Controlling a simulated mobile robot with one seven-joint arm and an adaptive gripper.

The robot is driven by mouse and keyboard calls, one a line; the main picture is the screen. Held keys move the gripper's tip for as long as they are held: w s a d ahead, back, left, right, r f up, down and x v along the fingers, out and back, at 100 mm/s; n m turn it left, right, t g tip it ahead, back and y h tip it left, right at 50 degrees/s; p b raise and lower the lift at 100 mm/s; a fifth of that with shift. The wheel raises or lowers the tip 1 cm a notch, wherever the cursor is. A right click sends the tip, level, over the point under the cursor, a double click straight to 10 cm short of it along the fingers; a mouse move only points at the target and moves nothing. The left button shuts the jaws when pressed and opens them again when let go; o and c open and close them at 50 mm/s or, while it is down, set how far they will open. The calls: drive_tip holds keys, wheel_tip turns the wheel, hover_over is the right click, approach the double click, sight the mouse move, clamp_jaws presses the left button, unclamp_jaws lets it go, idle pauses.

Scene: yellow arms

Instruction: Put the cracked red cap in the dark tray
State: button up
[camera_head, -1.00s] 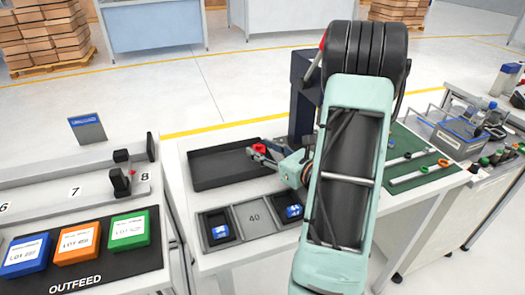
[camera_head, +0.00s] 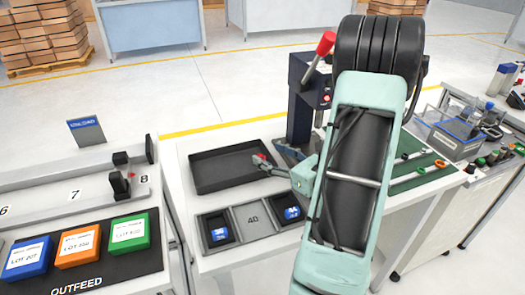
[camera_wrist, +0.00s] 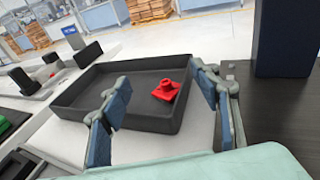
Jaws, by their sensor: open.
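The red cap (camera_wrist: 166,91) lies inside the dark tray (camera_wrist: 128,85), near its front right part, in the wrist view. It looks to rest on the tray floor; no crack can be made out. In the head view the cap (camera_head: 262,157) shows only as a small red patch at the right end of the dark tray (camera_head: 220,172), partly hidden by a finger. My gripper (camera_wrist: 160,102) is open, its two blue-grey fingers spread to the left and right of the cap and apart from it. My gripper also shows in the head view (camera_head: 268,163) at the tray's right edge.
A dark press with a red-knobbed lever (camera_head: 326,43) stands right of the tray. The outfeed mat (camera_head: 130,262) with lot boxes is at the left. A green mat (camera_head: 425,178) is at the right.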

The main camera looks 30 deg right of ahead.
drive_tip(key=shift+v, duration=1.5)
drive_tip(key=shift+r, duration=0.15)
